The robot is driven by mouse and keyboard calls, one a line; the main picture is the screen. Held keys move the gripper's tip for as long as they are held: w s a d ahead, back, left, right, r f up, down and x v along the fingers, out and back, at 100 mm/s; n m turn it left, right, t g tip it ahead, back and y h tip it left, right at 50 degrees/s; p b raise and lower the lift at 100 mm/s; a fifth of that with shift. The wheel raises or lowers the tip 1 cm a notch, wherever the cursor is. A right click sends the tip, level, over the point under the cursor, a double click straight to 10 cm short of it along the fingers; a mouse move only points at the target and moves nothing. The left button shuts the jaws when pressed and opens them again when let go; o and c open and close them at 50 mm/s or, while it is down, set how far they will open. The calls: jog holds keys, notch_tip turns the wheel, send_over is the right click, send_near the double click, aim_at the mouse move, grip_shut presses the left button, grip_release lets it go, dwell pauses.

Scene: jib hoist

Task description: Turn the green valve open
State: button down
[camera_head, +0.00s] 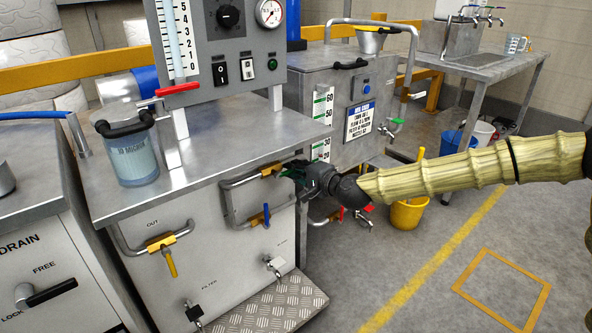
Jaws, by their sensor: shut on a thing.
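The green valve (287,185) is at the right end of the pipe on the front of the grey cabinet, in the head view. Only a small dark green part of it shows beside my gripper. My gripper (303,176) reaches in from the right and is shut on the green valve. The fingers hide most of the handle, so its angle cannot be told.
A blue valve handle (267,213) and a yellow valve handle (171,262) are on the same cabinet front (215,255). A second green handle (398,121) is on the tank behind. A yellow bucket (407,214) stands beyond my arm. The floor at right is clear.

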jog(key=c, duration=1.5)
grip_release()
jog(key=shift+f, duration=0.1)
jog(key=shift+o, duration=0.2)
jog(key=shift+d, duration=0.1)
jog(key=v, duration=1.1)
jog(key=shift+s+d, duration=0.25)
jog(key=shift+s, duration=0.05)
